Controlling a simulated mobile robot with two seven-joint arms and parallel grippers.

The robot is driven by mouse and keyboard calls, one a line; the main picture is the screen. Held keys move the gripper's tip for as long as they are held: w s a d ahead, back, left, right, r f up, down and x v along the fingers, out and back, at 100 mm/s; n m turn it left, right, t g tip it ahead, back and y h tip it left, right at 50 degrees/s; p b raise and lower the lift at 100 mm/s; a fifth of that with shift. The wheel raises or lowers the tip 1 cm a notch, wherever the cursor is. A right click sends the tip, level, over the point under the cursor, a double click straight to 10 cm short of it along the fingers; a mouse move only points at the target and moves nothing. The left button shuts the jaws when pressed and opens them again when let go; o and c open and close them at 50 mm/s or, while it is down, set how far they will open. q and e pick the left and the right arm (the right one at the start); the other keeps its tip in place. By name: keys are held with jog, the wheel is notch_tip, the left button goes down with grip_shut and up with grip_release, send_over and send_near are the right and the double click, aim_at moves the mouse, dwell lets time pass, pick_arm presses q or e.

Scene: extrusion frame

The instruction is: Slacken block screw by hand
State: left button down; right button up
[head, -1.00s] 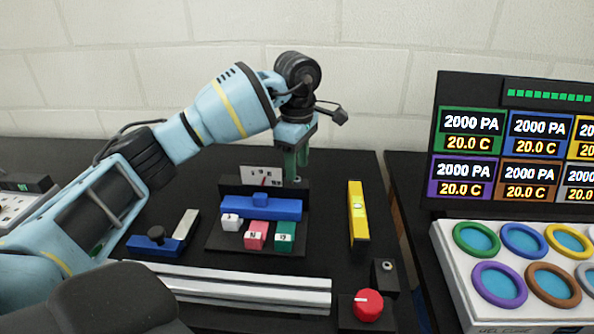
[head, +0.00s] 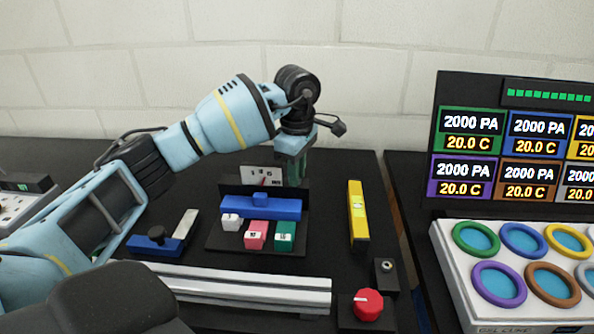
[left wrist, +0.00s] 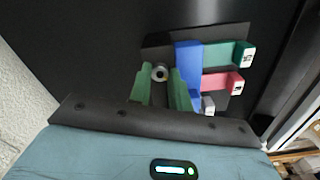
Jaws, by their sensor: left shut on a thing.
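The block fixture has a blue bar (head: 262,207) with a small blue tab on top. White (head: 231,222), pink (head: 256,234) and green (head: 284,236) blocks sit in front of it. My left gripper (head: 293,178) points down behind the blue bar's right part, its fingertips partly hidden by the fixture. In the left wrist view, my green fingers (left wrist: 160,82) lie on both sides of a round, pale-rimmed screw head (left wrist: 160,72) with a dark centre, next to the blue bar (left wrist: 187,70). They are shut on it. The screw is hidden in the head view. My right gripper is not in view.
A small gauge card (head: 262,176) stands behind the fixture. A yellow level (head: 358,212) lies to the right, a blue-and-silver tool (head: 163,237) to the left. Silver extrusion rails (head: 245,292) and a red knob (head: 368,304) are in front. A display panel stands farther right.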

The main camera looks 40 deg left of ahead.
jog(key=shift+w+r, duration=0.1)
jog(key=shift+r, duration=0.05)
pick_arm(q)
jog(key=n+p, duration=0.2)
jog(key=n, duration=0.1)
jog(key=shift+r, duration=0.25)
jog(key=n+p, duration=0.1)
jog(key=n, duration=0.2)
jog(key=shift+p, duration=0.35)
jog(key=n+p, duration=0.2)
jog(key=n, duration=0.3)
jog(key=shift+f, duration=0.1)
jog(key=shift+f+n+p, duration=0.1)
jog(key=shift+n+p, duration=0.35)
jog(key=shift+n, duration=0.95)
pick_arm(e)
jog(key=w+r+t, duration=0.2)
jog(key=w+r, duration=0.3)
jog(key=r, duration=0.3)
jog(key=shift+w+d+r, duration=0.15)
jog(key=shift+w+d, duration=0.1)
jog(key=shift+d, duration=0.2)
pick_arm(q)
jog(key=shift+f, duration=0.15)
jog(key=c, duration=1.3)
grip_release()
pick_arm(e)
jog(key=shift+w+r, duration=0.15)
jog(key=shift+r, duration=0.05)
